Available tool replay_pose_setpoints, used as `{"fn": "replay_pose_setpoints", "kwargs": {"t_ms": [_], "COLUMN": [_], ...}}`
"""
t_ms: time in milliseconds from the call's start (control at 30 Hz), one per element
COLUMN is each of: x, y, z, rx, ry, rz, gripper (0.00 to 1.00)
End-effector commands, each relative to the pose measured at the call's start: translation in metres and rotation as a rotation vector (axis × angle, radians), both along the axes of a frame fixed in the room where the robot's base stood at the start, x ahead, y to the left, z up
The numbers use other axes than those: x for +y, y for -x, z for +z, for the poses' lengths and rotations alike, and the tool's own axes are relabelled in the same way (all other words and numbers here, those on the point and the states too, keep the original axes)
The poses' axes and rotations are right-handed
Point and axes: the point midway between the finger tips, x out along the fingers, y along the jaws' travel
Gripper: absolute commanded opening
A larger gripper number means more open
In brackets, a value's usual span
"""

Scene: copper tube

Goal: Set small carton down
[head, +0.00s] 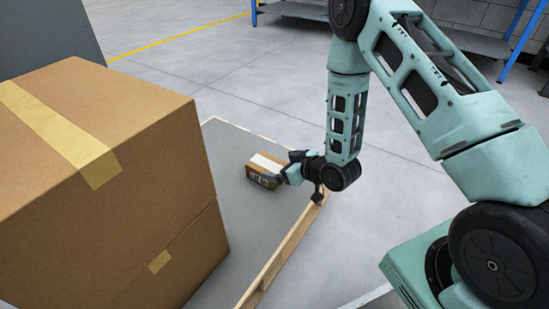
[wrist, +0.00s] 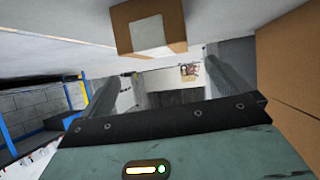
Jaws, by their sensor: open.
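The small carton (head: 263,172) is a brown box with a white label on top and dark print on its side. It sits on the grey surface of a low wood-edged platform (head: 232,160). My gripper (head: 287,173) is just to the right of the carton, low over the platform. In the wrist view the carton (wrist: 176,22) is at the top, beyond the two spread fingers (wrist: 160,68). The fingers are apart with nothing between them. In the head view I cannot tell whether a fingertip touches the carton.
Large stacked cardboard boxes (head: 105,165) with tan tape fill the left, beside the small carton's area. The platform's wooden edge (head: 285,250) runs along its right side. Open concrete floor (head: 230,70) lies behind. A blue-legged rack (head: 440,35) stands at the back.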

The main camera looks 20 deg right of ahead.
Motion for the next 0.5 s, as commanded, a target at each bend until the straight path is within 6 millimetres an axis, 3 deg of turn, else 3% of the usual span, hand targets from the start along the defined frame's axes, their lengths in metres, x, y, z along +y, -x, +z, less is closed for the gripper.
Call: {"fn": "replay_pose_setpoints", "kwargs": {"t_ms": [33,200,500], "x": [-0.005,-0.016,-0.023], "y": [0.01,0.037,0.057], "z": [0.013,0.027,0.038], "rx": [0.005,0.004,0.007], "ry": [-0.001,0.0,0.003], "rz": [-0.003,-0.002,0.004], "gripper": [1.0,1.0,1.0]}}
